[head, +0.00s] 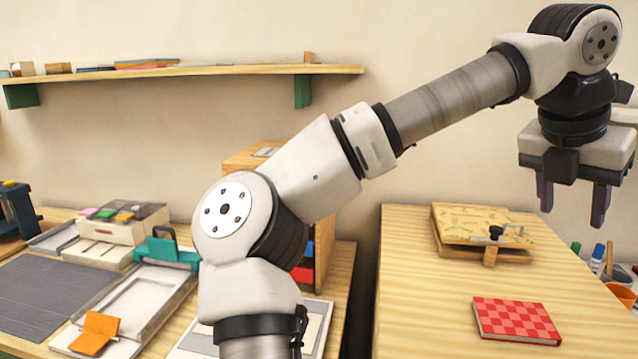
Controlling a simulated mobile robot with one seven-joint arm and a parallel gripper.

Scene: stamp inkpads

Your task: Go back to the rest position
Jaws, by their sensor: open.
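My gripper (572,205) hangs at the upper right with its two dark fingers pointing down and apart. Nothing is between them. It is in the air above the right wooden table (410,300), near its far right side. My arm reaches up from the bottom of the picture and across to the right. A red checkered book or box (516,320) lies on the right table. A wooden board with a leafy pattern and a clamp (478,222) lies behind it.
The left table (180,318) holds a dark mat (45,292), pale trays (140,300), an orange piece (95,333) and a box with coloured pads (112,222). A shelf (220,71) is on the wall. A gap separates the tables. Pens and an orange cup (620,293) stand at right.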

